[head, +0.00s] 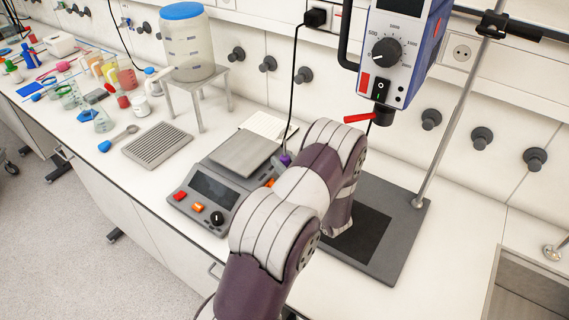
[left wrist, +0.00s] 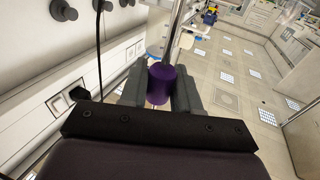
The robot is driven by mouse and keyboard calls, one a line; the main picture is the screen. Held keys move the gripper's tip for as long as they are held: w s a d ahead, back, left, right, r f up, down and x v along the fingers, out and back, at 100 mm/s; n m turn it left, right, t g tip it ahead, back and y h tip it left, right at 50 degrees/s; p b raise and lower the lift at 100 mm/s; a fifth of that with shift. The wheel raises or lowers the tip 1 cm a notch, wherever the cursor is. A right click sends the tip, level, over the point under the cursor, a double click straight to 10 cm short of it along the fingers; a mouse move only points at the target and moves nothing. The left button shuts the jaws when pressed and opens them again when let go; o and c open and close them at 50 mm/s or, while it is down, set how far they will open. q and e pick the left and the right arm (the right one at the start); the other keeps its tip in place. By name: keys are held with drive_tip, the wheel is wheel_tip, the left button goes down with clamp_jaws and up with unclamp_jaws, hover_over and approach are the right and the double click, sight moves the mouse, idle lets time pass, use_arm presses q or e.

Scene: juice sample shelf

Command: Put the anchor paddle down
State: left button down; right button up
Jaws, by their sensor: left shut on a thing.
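The anchor paddle shows in the left wrist view as a purple cylinder (left wrist: 161,84) with a metal shaft (left wrist: 176,30) running away from it. My left gripper (left wrist: 159,92) is shut on the purple cylinder, one finger on each side. The paddle's far end is not clear. In the head view my left arm hides most of the gripper. A small purple piece (head: 285,159) shows left of the arm, beside the hotplate; I cannot tell whether it is the paddle. My right gripper is in neither view.
A hotplate (head: 211,193) and a grey ribbed tray (head: 157,145) stand left of my arm. The overhead stirrer (head: 388,52) hangs above its stand base (head: 405,233) on the right. A tank (head: 188,50) stands on a grey stand. Bottles and beakers crowd the far left.

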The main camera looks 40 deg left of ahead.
use_arm(q)
drive_tip(key=shift+f, duration=0.65)
drive_tip(key=shift+w+f, duration=0.1)
drive_tip(key=shift+f, duration=0.15)
drive_tip(key=shift+a+f, duration=0.1)
drive_tip(key=shift+a, duration=0.1)
drive_tip(key=shift+d+f, duration=0.15)
drive_tip(key=shift+f, duration=0.05)
drive_tip(key=c, duration=0.9)
unclamp_jaws()
drive_tip(key=shift+r, duration=0.1)
drive_tip(key=shift+o, duration=0.5)
